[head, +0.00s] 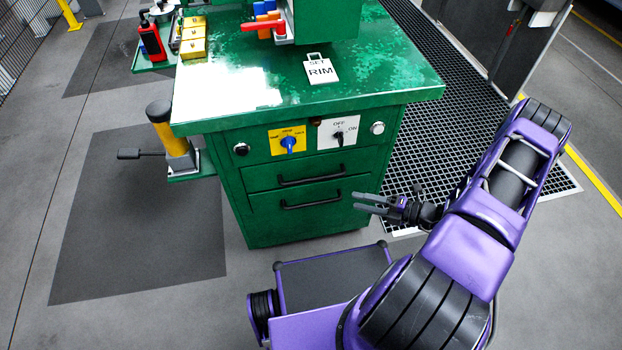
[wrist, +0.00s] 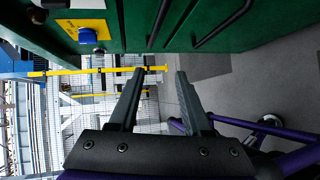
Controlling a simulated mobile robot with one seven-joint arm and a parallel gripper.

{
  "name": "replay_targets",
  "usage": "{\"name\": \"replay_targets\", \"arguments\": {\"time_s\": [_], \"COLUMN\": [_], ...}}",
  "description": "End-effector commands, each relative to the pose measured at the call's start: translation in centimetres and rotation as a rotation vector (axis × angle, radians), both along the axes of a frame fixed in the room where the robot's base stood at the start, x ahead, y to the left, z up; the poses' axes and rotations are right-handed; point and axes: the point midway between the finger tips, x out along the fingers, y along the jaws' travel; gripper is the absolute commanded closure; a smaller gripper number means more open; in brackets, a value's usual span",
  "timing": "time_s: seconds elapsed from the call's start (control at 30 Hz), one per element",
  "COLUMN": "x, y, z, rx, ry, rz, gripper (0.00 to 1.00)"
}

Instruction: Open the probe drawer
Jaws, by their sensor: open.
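The green cabinet (head: 230,203) has two drawers with black bar handles, and both look shut. The upper drawer handle (head: 311,177) and the lower drawer handle (head: 311,202) face me. No label tells me which is the probe drawer. My gripper (head: 357,202) is open and empty, in front of the cabinet's right side, to the right of the handles. In the wrist view my gripper (wrist: 160,74) shows two spread fingers below the upper handle (wrist: 160,22) and the lower handle (wrist: 222,25), apart from both.
Above the drawers are a yellow plate with a blue knob (head: 289,143) and a white OFF/ON switch plate (head: 338,132). A SET RIM tag (head: 320,69) lies on the cabinet top. A yellow post with a lever (head: 168,130) stands at left.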

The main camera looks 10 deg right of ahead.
Motion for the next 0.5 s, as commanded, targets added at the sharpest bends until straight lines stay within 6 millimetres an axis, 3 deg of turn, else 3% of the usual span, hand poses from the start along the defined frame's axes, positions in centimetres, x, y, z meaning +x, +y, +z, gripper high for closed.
{"name": "replay_targets", "arguments": {"time_s": [0.1,0.27,0.5], "x": [0.3,0.9,3.5], "y": [-0.7,-0.7,2.1], "z": [-0.3,-0.4,-1.0], "rx": [0.105,0.148,0.145], "ry": [0.02,0.026,0.026], "rz": [-0.125,-0.171,-0.164], "gripper": [0.52,0.52,0.52]}}
